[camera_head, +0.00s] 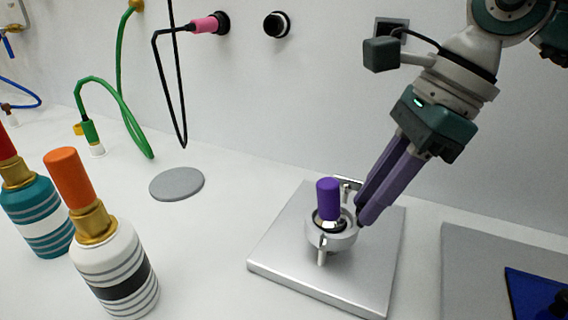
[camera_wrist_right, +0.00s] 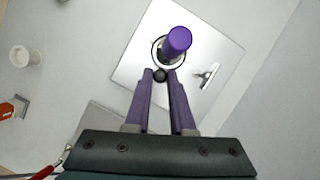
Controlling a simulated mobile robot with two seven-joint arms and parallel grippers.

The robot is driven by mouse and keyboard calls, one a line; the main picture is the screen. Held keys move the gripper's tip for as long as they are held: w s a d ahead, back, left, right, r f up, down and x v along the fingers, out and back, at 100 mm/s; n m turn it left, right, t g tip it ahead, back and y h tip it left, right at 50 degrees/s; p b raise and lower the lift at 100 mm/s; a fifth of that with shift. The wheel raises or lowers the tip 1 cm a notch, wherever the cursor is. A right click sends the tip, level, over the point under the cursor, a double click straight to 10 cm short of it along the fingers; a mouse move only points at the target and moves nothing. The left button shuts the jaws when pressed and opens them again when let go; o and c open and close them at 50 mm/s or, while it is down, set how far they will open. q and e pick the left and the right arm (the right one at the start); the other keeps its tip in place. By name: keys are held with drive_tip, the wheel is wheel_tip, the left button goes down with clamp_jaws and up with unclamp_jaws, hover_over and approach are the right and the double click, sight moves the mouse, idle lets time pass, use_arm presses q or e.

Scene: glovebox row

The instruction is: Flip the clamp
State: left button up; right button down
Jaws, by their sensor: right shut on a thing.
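A pale ring-shaped fixture (camera_head: 345,238) sits on a square metal plate (camera_head: 290,250), with an upright purple cylinder (camera_head: 328,198) at its centre. A small silver bracket (camera_wrist_right: 207,74) stands on the plate beside it. My right gripper (camera_head: 361,214) comes down from the upper right, its purple fingers at the right side of the ring. In the wrist view its fingertips (camera_wrist_right: 160,74) close on a small black round knob (camera_wrist_right: 160,76) near the purple cylinder's base. Which part is the clamp's lever is hard to tell. My left gripper is out of view.
Two striped bottles, one white (camera_head: 118,270) and one teal (camera_head: 38,215), stand at the left. A flat grey disc (camera_head: 177,184) lies left of the plate. A grey panel with a blue item (camera_head: 537,297) is at the right. Hoses hang along the back wall.

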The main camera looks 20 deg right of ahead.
drive_tip(key=c, duration=0.8)
unclamp_jaws()
drive_tip(key=v, duration=1)
